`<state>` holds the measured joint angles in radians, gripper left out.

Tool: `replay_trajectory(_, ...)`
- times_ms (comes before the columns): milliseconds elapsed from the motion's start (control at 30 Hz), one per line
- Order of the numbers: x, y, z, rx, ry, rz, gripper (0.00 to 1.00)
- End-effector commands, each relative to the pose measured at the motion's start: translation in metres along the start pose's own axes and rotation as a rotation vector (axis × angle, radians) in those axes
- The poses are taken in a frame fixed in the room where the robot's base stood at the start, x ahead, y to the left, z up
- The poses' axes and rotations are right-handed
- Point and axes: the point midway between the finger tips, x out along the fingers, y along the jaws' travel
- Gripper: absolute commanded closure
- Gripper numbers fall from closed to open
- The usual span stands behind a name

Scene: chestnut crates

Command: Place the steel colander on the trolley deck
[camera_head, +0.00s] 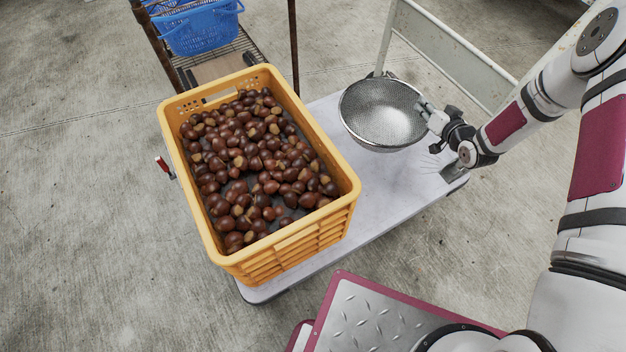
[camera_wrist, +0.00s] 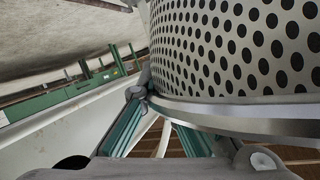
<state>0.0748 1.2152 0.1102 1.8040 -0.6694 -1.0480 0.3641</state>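The steel colander (camera_head: 385,115) is a round perforated bowl over the back right part of the pale trolley deck (camera_head: 385,205), right of the chestnut crate. Its open side faces up. I cannot tell whether its base touches the deck. My gripper (camera_head: 425,108) is at the colander's right rim, with its fingers closed in on the rim. In the wrist view the perforated wall and smooth rim of the colander (camera_wrist: 235,45) fill the upper right, and the green-padded fingertips of my gripper (camera_wrist: 152,108) meet at the rim. The exact contact is partly hidden.
A yellow crate (camera_head: 345,200) heaped with chestnuts (camera_head: 250,165) takes up the left of the deck. The trolley's pale handle panel (camera_head: 450,50) rises behind the colander. A blue basket (camera_head: 200,28) stands on a rack at the back left. The deck's front right is bare.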

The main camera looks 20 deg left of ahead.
Motion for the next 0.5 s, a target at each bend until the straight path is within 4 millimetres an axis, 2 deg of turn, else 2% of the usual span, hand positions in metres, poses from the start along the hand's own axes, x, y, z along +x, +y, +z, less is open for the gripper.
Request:
replay_trajectory(33,0.013,0.007,0.02,-0.008,-0.005,-0.019,1.0)
replay_trajectory(200,0.037,0.015,0.053,-0.031,-0.026,-0.074,1.0)
replay_trajectory(333,0.047,0.018,0.068,-0.043,-0.035,-0.101,1.0)
replay_trajectory(500,0.051,0.019,0.074,-0.047,-0.04,-0.115,1.0)
